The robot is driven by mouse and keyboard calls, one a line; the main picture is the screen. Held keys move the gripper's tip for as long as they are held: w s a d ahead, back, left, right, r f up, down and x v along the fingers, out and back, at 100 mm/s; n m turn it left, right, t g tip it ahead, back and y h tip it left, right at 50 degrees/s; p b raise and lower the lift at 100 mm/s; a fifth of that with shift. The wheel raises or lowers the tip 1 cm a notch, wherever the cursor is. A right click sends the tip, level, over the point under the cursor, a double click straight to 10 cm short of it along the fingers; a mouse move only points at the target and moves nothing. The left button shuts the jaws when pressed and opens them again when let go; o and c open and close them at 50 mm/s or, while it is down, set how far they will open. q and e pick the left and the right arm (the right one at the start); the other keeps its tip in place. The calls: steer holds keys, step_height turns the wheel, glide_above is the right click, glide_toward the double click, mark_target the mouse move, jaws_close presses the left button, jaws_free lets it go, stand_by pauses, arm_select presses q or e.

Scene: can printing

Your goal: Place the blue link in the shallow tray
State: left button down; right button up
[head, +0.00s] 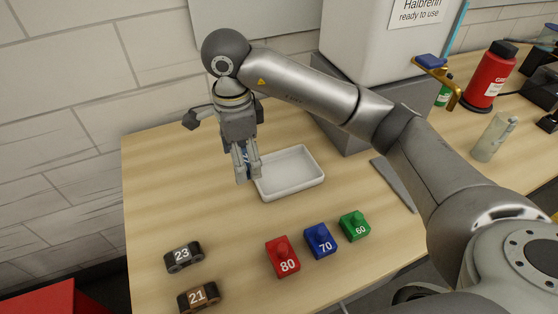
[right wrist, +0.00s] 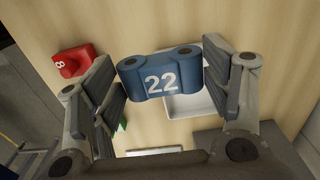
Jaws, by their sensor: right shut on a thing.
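The blue link (right wrist: 148,88), marked 22, is held between the two fingers of my right gripper (right wrist: 163,78) in the right wrist view. In the head view my right gripper (head: 246,177) points down, and only a sliver of blue shows between its fingers. The shallow white tray (head: 303,187) lies on the table, just right of the gripper. In the right wrist view the tray (right wrist: 193,107) shows behind the link, partly hidden by it and a finger. The link appears above the table beside the tray's left edge. My left gripper is not in view.
A black link 23 (head: 183,257) and brown link 21 (head: 198,296) lie front left. Red block 80 (head: 283,258), blue block 70 (head: 319,241) and green block 60 (head: 354,226) stand in front of the tray. A large white machine (head: 380,40) stands behind.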

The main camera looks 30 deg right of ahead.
steer(key=w+d+f+p, duration=0.2)
steer(key=d+f, duration=0.1)
steer(key=d, duration=0.4)
steer(key=p, duration=0.2)
glide_above(283, 175)
steer(key=f, duration=0.5)
steer(key=shift+s+a, duration=0.1)
steer(key=shift+a, duration=0.25)
steer(key=f+p, duration=0.1)
steer(key=f, duration=0.2)
steer(key=shift+d+f+p, duration=0.35)
steer(key=shift+d, duration=0.05)
steer(key=shift+f, duration=0.25)
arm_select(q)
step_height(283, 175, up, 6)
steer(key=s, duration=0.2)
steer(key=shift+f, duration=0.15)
arm_select(e)
steer(key=shift+f+b, duration=0.2)
steer(key=shift+b, duration=0.1)
steer(key=o, duration=1.1)
steer(key=shift+r, duration=0.1)
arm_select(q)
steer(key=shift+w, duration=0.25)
